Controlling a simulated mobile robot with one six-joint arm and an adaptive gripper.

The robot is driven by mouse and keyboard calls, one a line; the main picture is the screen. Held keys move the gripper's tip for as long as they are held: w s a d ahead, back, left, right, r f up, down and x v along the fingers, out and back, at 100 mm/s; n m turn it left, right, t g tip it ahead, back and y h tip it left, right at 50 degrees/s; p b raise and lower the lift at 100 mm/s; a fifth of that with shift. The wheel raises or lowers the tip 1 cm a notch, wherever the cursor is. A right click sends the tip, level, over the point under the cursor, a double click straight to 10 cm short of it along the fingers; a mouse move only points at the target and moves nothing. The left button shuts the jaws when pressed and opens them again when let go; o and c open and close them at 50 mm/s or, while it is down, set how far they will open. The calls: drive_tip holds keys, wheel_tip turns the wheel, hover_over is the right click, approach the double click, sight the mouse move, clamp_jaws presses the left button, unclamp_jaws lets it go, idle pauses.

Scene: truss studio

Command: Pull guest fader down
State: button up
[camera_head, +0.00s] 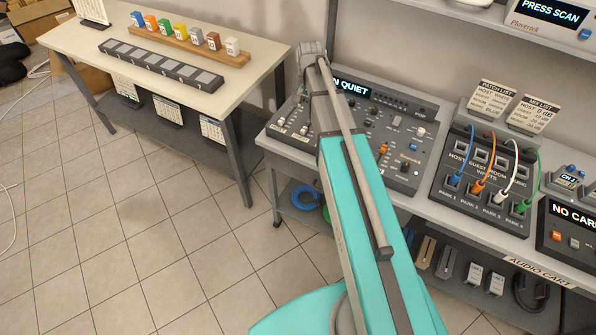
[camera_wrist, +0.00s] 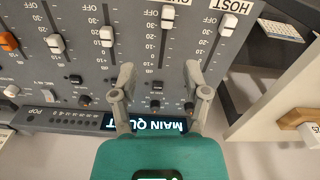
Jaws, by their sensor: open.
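The mixer panel (camera_wrist: 130,45) fills the wrist view upside down, and it shows on the bench in the head view (camera_head: 352,128). A white fader knob (camera_wrist: 225,28) sits beside the HOST label. Another white knob (camera_wrist: 168,14) is in the neighbouring slot, near its OFF mark. Its name is cut off at the frame edge, so I cannot read whether it is the guest fader. My gripper (camera_wrist: 160,72) is open and empty, with its two fingers spread below that slot in the picture, apart from the knob. My arm hides part of the panel in the head view.
Another white fader (camera_wrist: 55,43) and an orange one (camera_wrist: 8,40) stand further left in the wrist view. A "MAIN QUIET" display (camera_wrist: 155,124) is by the fingers. A cable patch box (camera_head: 483,180) stands right of the mixer. A separate table (camera_head: 200,95) is at left.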

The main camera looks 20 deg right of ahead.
drive_tip(key=s+a+f+n+b, duration=0.3)
drive_tip(key=s+a+f+b, duration=0.1)
drive_tip(key=s, duration=0.5)
drive_tip(key=s+a+f+n+b, duration=0.4)
drive_tip(key=s+a, duration=0.1)
drive_tip(key=s, duration=0.5)
drive_tip(key=shift+f, duration=0.25)
idle(1.4)
